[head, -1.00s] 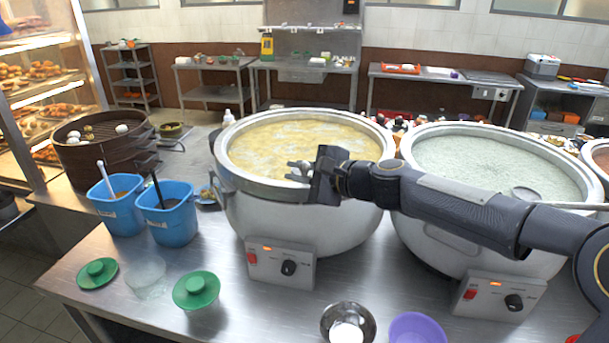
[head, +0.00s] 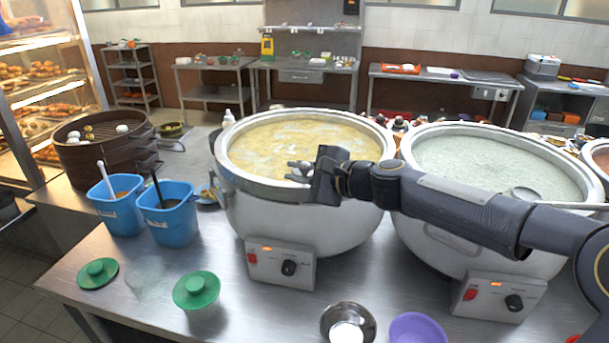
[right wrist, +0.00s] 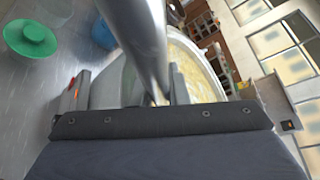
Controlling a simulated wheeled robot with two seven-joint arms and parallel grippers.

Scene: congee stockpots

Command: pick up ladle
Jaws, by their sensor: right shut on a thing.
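My right gripper (head: 299,172) is over the front rim of the left stockpot (head: 300,215), which holds yellowish congee. In the right wrist view its fingers (right wrist: 150,92) are shut on a silver metal shaft, which looks like a ladle handle (right wrist: 143,42). The shaft runs up close past the camera, and its far end is hidden. In the head view this shaft is hard to make out at the fingers. Another ladle (head: 526,194) lies in the pale congee of the right stockpot (head: 455,240), its handle over the rim to the right. My left gripper is not in view.
Two blue tubs (head: 168,222) with utensils stand left of the left pot, by a brown steamer (head: 95,160). Green-lidded cups (head: 197,290), a metal bowl (head: 348,322) and a purple bowl (head: 417,328) stand along the front. My right arm crosses before the right pot.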

